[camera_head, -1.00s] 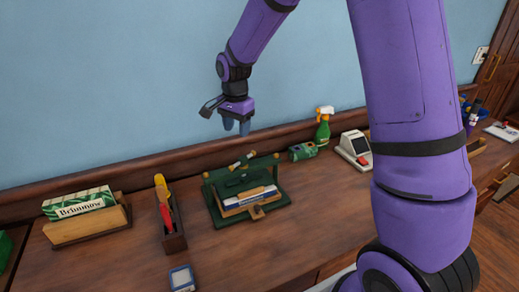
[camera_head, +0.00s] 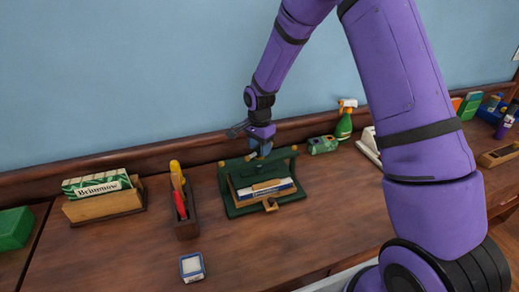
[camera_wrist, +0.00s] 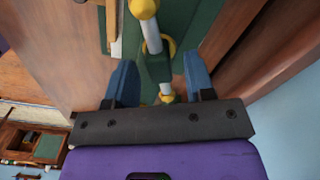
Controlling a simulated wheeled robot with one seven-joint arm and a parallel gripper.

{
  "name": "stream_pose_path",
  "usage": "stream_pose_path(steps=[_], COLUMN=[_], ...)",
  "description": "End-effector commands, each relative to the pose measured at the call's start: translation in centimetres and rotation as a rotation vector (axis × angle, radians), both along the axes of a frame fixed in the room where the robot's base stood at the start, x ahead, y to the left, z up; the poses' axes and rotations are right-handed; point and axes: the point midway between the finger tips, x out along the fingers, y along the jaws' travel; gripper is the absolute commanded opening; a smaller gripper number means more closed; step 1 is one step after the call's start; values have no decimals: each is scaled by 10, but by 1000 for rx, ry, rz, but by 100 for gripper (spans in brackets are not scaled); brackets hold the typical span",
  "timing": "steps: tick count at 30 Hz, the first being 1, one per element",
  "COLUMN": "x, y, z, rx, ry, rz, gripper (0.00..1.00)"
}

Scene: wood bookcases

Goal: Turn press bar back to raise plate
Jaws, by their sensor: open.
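The green press (camera_head: 232,205) stands on the wooden counter, with a white-and-blue booklet or pad (camera_head: 268,192) and a tan piece in it. My gripper (camera_head: 262,150) is over the back of the press, pointing down. In the wrist view, my gripper (camera_wrist: 160,80) is open, with its blue fingers on either side of the press bar (camera_wrist: 152,38). The bar has a silver rod and yellow ends. It passes between the fingers without clear contact. The press's green frame (camera_wrist: 205,22) shows beside it. In the head view my gripper mostly hides the bar. The plate cannot be made out clearly.
A small blue-white item (camera_head: 192,267) lies in front. A green spray bottle (camera_head: 344,125) stands back right.

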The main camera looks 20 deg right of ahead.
Motion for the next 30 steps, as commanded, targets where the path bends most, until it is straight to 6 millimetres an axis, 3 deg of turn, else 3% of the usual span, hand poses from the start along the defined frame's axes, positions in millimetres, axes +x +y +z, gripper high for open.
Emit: stream_pose_path(steps=[4, 13, 14, 20, 30], x=[0, 0, 0, 0, 0], y=[0, 0, 0, 0, 0], z=[-10, -12, -12, -12, -12], rx=[0, 0, 0, 0, 0], ry=[-1, -1, -1, -1, -1], rz=[0, 1, 1, 1, 36], gripper=[49, 49, 47, 1, 0])
